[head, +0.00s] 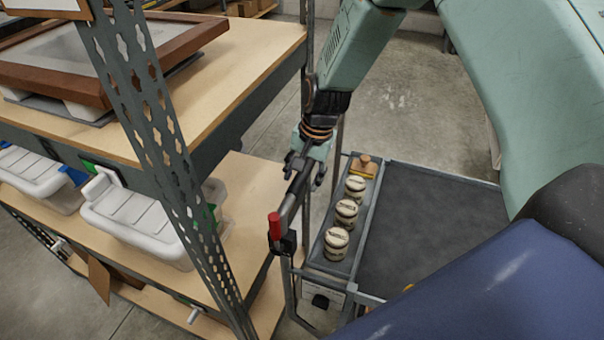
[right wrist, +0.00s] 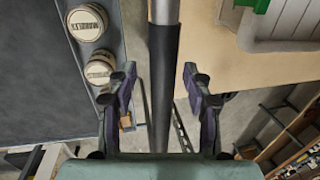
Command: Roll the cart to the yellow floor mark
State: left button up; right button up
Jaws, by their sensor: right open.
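The cart (head: 430,225) has a dark flat top and a narrow side tray with several round lidded jars (head: 346,212). My right gripper (head: 307,168) is over the handle, open. In the right wrist view, the handle (right wrist: 164,90) runs between the open fingers of the right gripper (right wrist: 160,80), with gaps on both sides. My left gripper is not in view. I see no yellow floor mark.
A metal shelf rack (head: 150,110) stands close on the left, its perforated post near the handle. It holds a framed piece (head: 120,75) and white lidded boxes (head: 140,215). Bare concrete floor (head: 400,100) lies beyond the cart.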

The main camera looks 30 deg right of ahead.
jog(key=shift+w+a+f, duration=0.15)
jog(key=shift+w+f, duration=0.1)
jog(key=shift+w, duration=0.05)
jog(key=shift+a, duration=0.25)
jog(key=shift+s+a+r, duration=0.15)
jog(key=shift+s+r, duration=0.15)
jog(key=shift+s, duration=0.15)
jog(key=shift+s+r, duration=0.1)
jog(key=shift+s, duration=0.15)
jog(key=shift+c, duration=0.7)
jog(key=shift+d, duration=0.35)
jog(key=shift+c, duration=1.6)
jog(key=shift+w+f, duration=0.35)
jog(key=shift+w, duration=0.2)
jog(key=c, duration=0.3)
jog(key=shift+a, duration=0.1)
jog(key=shift+c, duration=0.8)
jog(key=shift+s+r, duration=0.1)
jog(key=shift+r, duration=0.05)
grip_shut()
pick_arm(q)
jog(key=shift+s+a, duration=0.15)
